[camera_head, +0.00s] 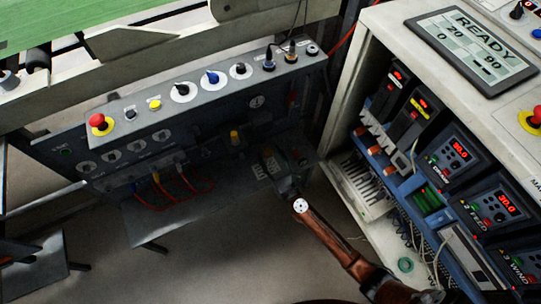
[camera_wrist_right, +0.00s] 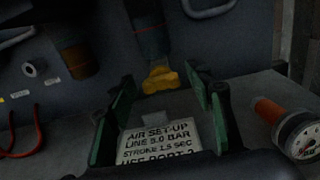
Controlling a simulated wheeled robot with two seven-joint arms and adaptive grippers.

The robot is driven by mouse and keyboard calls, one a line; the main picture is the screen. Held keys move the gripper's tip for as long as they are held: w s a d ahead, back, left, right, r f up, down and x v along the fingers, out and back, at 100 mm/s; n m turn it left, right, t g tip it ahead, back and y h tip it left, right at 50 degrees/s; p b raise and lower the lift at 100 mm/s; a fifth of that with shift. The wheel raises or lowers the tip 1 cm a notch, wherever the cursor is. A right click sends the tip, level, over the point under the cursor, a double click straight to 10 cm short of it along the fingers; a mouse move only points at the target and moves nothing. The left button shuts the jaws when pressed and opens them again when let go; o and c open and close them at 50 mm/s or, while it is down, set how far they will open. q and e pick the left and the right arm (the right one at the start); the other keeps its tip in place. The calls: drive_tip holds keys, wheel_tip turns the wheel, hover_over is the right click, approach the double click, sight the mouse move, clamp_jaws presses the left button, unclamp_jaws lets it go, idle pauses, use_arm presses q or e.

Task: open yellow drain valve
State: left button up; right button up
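The yellow drain valve (camera_wrist_right: 161,79) shows in the right wrist view as a small yellow knob at the lower end of a dark, upright cylinder (camera_wrist_right: 149,35). My right gripper (camera_wrist_right: 163,92) is open, its two green-padded fingers on either side of the line to the valve. No contact with the valve shows. In the head view my right gripper (camera_head: 271,160) reaches down at the lower right of the grey control panel (camera_head: 215,115). I cannot pick out the drain valve in the head view. My left gripper is not in view.
A printed air set-up label (camera_wrist_right: 158,144) lies between the fingers in the wrist view. An amber cylinder (camera_wrist_right: 76,58) stands to the left. A gauge (camera_wrist_right: 299,136) sits at the right. In the head view an open electrical cabinet (camera_head: 345,120) stands close on the right.

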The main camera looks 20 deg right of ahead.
drive_tip(key=c, duration=1)
drive_tip(key=shift+c, duration=0.2)
